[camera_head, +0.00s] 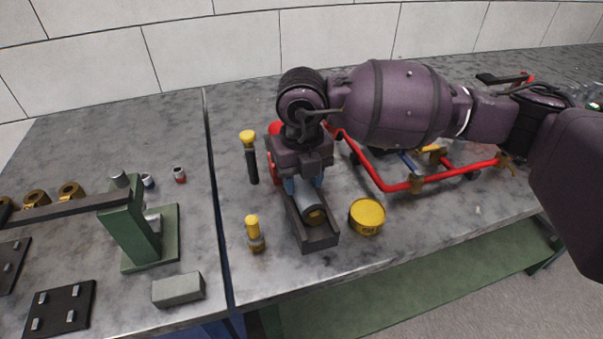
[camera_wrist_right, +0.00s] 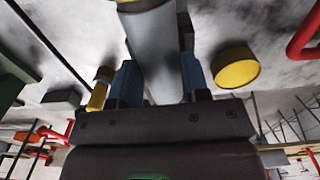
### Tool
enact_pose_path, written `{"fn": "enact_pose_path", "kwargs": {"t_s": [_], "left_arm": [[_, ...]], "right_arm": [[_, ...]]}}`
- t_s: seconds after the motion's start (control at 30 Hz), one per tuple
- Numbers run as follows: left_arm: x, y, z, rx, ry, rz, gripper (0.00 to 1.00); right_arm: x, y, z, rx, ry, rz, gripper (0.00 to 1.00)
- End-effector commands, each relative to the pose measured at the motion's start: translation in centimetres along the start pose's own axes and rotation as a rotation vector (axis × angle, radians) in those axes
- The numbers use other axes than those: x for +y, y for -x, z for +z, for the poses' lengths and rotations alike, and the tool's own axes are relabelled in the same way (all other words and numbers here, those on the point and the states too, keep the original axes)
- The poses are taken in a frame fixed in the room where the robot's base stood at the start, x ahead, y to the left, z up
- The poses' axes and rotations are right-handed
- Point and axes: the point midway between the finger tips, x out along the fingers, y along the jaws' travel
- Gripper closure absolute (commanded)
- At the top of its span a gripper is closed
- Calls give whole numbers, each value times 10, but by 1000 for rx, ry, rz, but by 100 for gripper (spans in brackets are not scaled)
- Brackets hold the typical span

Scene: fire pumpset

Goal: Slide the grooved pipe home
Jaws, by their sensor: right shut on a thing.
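The grooved pipe (camera_head: 308,200) is a grey cylinder with a brass-coloured near end. It lies in or just above a dark, open channel-shaped cradle (camera_head: 322,243); contact with the cradle floor is unclear. My right gripper (camera_head: 303,182) comes down from above, its blue fingers on either side of the pipe. In the right wrist view, my right gripper (camera_wrist_right: 160,82) is shut on the pipe (camera_wrist_right: 160,50), which runs away between the fingers. The pipe's far end is hidden behind the gripper. Red parts (camera_head: 271,165) show just behind it. My left gripper is not in view.
A yellow tin (camera_head: 367,215) stands close right of the cradle, and a yellow-capped bottle (camera_head: 254,235) stands left. A black-and-yellow tool (camera_head: 249,155) is behind. Red pipework (camera_head: 400,186) lies right. A green stand (camera_head: 133,225) is left, across the table seam.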

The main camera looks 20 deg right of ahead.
Motion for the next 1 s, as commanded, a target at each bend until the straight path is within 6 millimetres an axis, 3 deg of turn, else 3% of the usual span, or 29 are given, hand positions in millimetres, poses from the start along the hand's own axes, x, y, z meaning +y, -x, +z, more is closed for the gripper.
{"fn": "enact_pose_path", "kwargs": {"t_s": [0.63, 0.67, 0.83, 1.0], "left_arm": [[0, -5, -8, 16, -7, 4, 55], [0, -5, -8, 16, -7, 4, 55], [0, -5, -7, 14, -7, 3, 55], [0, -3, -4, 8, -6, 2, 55]], "right_arm": [[0, 2, 4, -4, -1, 1, 100], [0, 2, 4, -4, -1, 1, 53], [0, 2, 4, -3, 0, 0, 28], [0, 1, 3, -1, 0, 0, 28]]}}
